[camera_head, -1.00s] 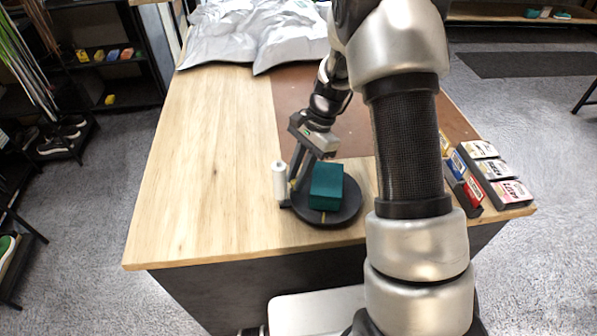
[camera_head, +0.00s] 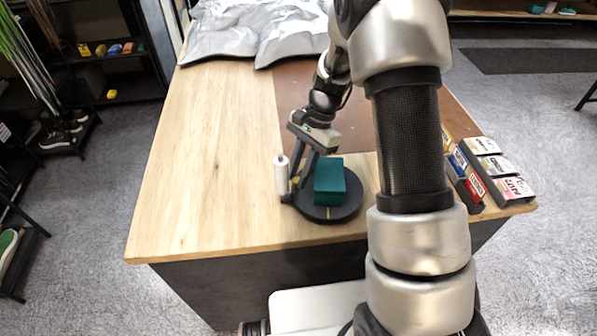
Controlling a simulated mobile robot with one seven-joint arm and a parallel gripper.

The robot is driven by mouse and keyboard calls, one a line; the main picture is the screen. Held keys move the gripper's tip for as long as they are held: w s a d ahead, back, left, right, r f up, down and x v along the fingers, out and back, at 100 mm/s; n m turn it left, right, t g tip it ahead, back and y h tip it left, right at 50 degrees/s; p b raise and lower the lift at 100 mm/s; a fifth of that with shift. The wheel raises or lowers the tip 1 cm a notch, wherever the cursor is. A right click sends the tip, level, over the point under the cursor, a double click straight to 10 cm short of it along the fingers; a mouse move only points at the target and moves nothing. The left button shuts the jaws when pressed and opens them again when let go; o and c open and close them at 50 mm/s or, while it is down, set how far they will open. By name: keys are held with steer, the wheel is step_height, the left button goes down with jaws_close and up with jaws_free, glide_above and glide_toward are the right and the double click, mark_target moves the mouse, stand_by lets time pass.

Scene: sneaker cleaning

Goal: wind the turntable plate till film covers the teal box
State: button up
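The teal box (camera_head: 330,183) sits on the dark round turntable plate (camera_head: 345,212) near the table's front edge. No film can be made out on the box's visible faces. A white upright film roll (camera_head: 281,176) stands at the plate's left edge. My gripper (camera_head: 297,189) reaches down from behind, between the roll and the box, its fingers low at the plate's left side. A small yellowish bit shows near its fingertips. Whether the fingers are apart or closed on something is too small to tell.
The wooden table (camera_head: 190,180) is clear on the left. A crumpled silver sheet (camera_head: 250,35) covers its far end. A brown mat (camera_head: 325,95) lies behind the turntable. Racks of small boxes (camera_head: 490,170) stand at the right edge. My arm hides part of the right side.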

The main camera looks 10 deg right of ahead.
steer(key=shift+r, duration=0.1)
steer(key=v, duration=1.7)
steer(key=shift+d+r, duration=0.1)
steer(key=shift+d, duration=0.05)
steer(key=shift+c, duration=1.4)
steer(key=w+f+n+b, duration=0.1)
steer(key=f+b, duration=0.1)
steer(key=w+f+n+b, duration=0.1)
steer(key=f+b, duration=0.1)
steer(key=b, duration=0.1)
steer(key=w+f+n+h+b, duration=0.1)
steer(key=w+f+b, duration=0.1)
steer(key=b, duration=0.1)
steer(key=shift+w+f+g, duration=0.1)
steer(key=shift+g, duration=0.2)
jaws_close()
steer(key=shift+n, duration=0.3)
steer(key=b+x, duration=0.1)
steer(key=x, duration=0.8)
steer(key=shift+d+f+b, duration=0.1)
steer(key=shift+f+b, duration=0.2)
steer(key=shift+b, duration=0.1)
steer(key=shift+s+a+f, duration=0.1)
steer(key=shift+s+a, duration=0.5)
steer(key=shift+s, duration=0.2)
steer(key=shift+s+a+f, duration=0.1)
steer(key=shift+s+a, duration=0.5)
steer(key=shift+s, duration=0.15)
